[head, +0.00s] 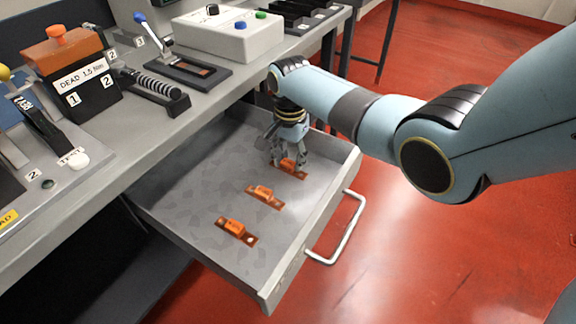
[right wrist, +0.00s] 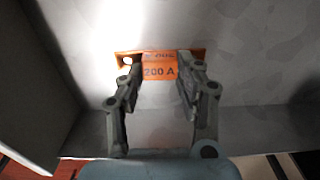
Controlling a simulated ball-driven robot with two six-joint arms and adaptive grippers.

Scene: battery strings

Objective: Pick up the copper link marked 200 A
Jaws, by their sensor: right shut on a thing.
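Three copper links with orange grips lie in a row in the open grey drawer (head: 190,205). The far link, marked 200 A (right wrist: 160,72), lies between my right gripper's fingers in the right wrist view; it also shows in the head view (head: 289,166). My right gripper (head: 284,160) reaches down into the drawer and is shut on this link's orange grip. The link still appears to be at the drawer floor. The middle link (head: 264,194) and the near link (head: 236,231) lie apart from the gripper, their marks unreadable. My left gripper is not in view.
The drawer's front wall has a white handle (head: 343,235). The workbench above holds a black and orange box marked DEAD (head: 80,85), a spring device (head: 150,88), a lever switch (head: 175,62) and a white button box (head: 228,38). Red floor is clear at right.

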